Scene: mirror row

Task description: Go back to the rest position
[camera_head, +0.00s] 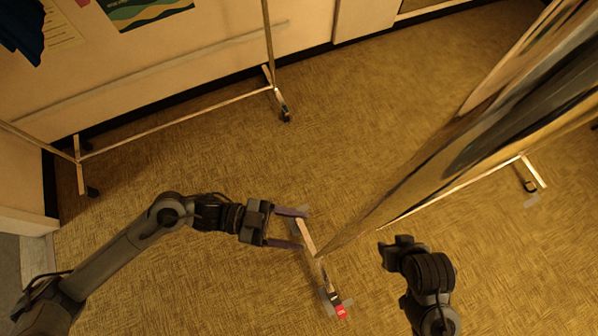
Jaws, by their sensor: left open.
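My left gripper (305,229) is open, with its two purplish fingers spread and pointing right. The pale foot bar (307,238) of a mirror stand shows between and just past the fingertips; I cannot tell whether they touch it. The tall mirror (490,135) slants from the upper right down to this foot. My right gripper (392,250) is a dark shape at the end of my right arm, low and right of the mirror's near end. Its fingers do not show clearly.
The mirror's near foot has a caster with a red tag (341,311). Its far foot (533,172) is at right. A wheeled rack (180,119) stands along the wall at upper left. The carpet (360,100) between rack and mirror is clear.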

